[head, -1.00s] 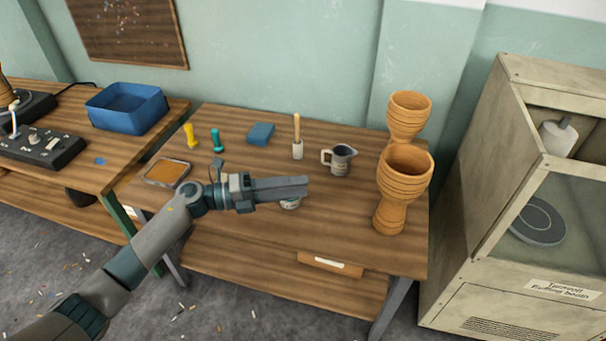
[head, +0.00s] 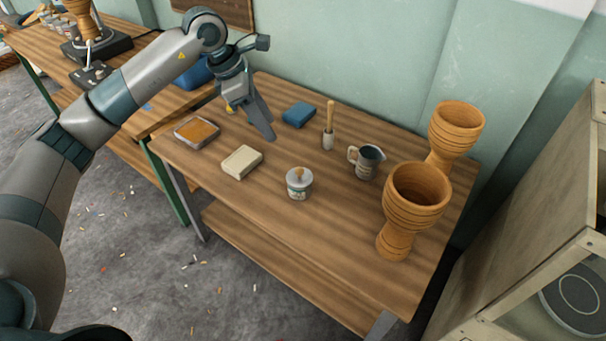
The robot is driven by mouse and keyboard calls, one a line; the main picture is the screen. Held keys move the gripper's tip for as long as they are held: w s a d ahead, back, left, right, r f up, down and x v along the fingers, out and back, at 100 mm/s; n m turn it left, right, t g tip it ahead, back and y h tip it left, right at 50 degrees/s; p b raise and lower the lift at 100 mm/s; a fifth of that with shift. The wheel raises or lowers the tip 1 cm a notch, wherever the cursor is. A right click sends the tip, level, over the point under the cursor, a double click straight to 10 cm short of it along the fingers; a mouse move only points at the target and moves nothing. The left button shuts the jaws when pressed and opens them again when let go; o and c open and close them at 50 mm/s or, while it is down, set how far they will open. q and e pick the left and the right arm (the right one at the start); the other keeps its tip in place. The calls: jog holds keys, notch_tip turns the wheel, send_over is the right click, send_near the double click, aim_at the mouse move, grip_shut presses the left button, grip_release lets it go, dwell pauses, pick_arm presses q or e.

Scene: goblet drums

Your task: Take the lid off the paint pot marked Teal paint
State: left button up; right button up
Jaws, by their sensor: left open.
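A small paint pot (head: 299,190) stands upright near the middle of the table, with a grey lid (head: 299,175) on it. The lid has a tan knob (head: 299,173) on top. A pale label shows on the pot's side, but its words are too small to read. My left gripper (head: 263,125) points downward behind and to the left of the pot, apart from it. It is open and holds nothing. My right gripper is not in view.
On the table (head: 330,240) stand a cream block (head: 242,162), a tray of orange material (head: 197,132), a blue block (head: 298,115), a brush-like tool (head: 328,133), a grey jug (head: 366,163) and two goblet drums (head: 415,195). Bare tabletop lies in front of the pot.

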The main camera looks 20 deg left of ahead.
pick_arm(q)
jog(key=p, duration=0.3)
send_over(299, 169)
jog(key=s+a, duration=0.2)
jog(key=f, duration=1.1)
jog(key=shift+w+a+f, duration=0.15)
jog(key=shift+w, duration=0.05)
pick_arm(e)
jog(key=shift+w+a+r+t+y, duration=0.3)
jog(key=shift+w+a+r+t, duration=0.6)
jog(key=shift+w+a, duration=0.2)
pick_arm(q)
jog(key=shift+w+d+f, duration=0.1)
jog(key=shift+d+f, duration=0.15)
jog(key=shift+f, duration=0.25)
jog(key=shift+p+x, duration=0.65)
jog(key=shift+x, duration=1.4)
jog(key=shift+w+a, duration=0.1)
jog(key=shift+w, duration=0.05)
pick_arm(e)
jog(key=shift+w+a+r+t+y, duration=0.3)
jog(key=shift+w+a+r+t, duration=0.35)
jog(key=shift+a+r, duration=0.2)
